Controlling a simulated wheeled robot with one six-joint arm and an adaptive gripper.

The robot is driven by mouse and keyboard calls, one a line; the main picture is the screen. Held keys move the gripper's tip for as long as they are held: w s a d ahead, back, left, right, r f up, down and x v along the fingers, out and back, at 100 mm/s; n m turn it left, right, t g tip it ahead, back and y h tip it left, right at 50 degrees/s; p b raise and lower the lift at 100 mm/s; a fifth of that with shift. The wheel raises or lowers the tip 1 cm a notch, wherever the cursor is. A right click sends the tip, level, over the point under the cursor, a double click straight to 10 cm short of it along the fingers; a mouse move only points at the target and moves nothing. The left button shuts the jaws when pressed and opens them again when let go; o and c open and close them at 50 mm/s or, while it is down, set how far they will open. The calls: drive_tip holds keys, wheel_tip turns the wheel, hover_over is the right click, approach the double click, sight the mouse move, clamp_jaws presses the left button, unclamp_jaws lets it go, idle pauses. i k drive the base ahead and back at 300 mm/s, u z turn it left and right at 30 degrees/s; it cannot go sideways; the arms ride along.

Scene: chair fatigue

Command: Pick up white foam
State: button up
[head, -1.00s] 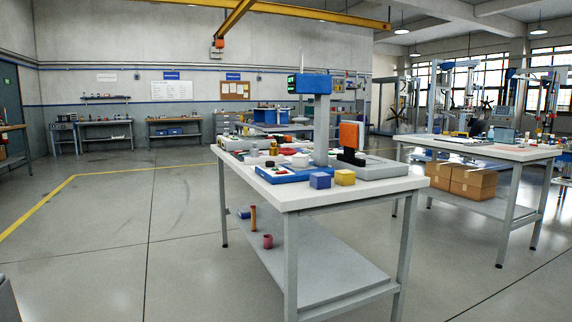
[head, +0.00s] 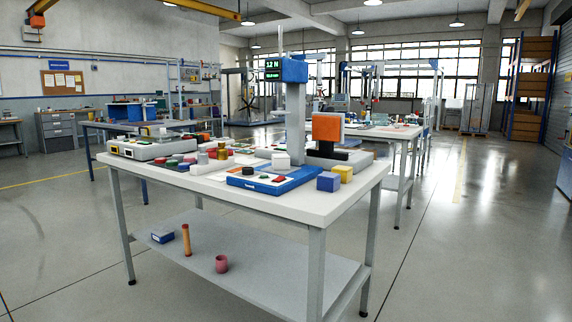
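On the white-topped workbench (head: 345,196) stands a test device with a grey column (head: 295,115), a blue head with a green display, and an orange pad (head: 327,127). A small white block (head: 281,160) sits near the foot of the column, behind the blue control panel (head: 273,183). It may be the white foam, but it is too small to tell its material. Other pale pieces (head: 199,169) lie to its left. My gripper is not in view.
Blue (head: 328,182) and yellow (head: 343,173) blocks stand on the bench's right. Several coloured pieces and a grey device (head: 150,149) crowd its left. The lower shelf holds a blue box (head: 163,236), an orange cylinder (head: 187,240) and a pink cup (head: 221,264). Floor is clear at right.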

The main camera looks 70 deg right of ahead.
sight(277, 163)
drive_tip(key=z, duration=0.85)
drive_tip(key=i, duration=0.9)
drive_tip(key=z, duration=1.1)
